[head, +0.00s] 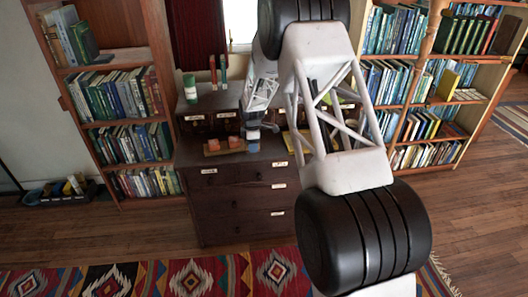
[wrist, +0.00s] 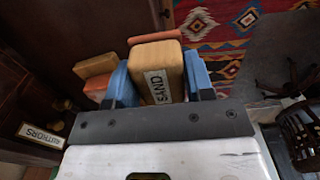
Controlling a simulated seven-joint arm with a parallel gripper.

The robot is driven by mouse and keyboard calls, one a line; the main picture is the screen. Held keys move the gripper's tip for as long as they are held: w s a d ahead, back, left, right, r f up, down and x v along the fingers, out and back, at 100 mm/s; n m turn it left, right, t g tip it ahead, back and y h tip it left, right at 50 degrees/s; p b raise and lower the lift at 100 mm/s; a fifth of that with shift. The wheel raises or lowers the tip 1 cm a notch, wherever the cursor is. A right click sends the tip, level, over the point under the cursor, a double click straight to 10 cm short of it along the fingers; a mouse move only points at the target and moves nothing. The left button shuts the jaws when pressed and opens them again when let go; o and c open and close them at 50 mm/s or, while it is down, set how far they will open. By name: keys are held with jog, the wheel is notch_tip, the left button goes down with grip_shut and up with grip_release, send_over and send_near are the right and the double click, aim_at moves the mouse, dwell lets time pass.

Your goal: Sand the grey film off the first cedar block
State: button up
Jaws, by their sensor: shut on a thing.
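My gripper (wrist: 160,85) has blue fingers, shut on a tan block labelled SAND (wrist: 155,62). In the head view my gripper (head: 253,142) is small, over the front of the dark chest's top. An orange edge (wrist: 153,37) shows just beyond the SAND block; I cannot tell if they touch. Left of the fingers are a tan piece (wrist: 97,65) and an orange block (wrist: 97,87), partly hidden. In the head view, reddish-orange blocks (head: 234,142) sit on a light brown holder (head: 224,152) left of my gripper. I cannot make out grey film or which block is first.
The dark chest of drawers (head: 235,205) has labelled small drawers (head: 195,122) at its back. A green container (head: 190,88) stands on top. Something yellow (head: 290,142) lies right of my gripper. Bookcases (head: 130,100) flank the chest; a patterned rug (head: 190,277) lies in front.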

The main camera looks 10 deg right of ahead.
jog(key=w+a+r, duration=0.3)
jog(key=w+a, duration=0.2)
jog(key=a, duration=0.5)
jog(key=w+a+r, duration=0.3)
jog(key=w+a, duration=0.2)
jog(key=a, duration=0.5)
jog(key=shift+a, duration=0.35)
jog(key=shift+f, duration=0.1)
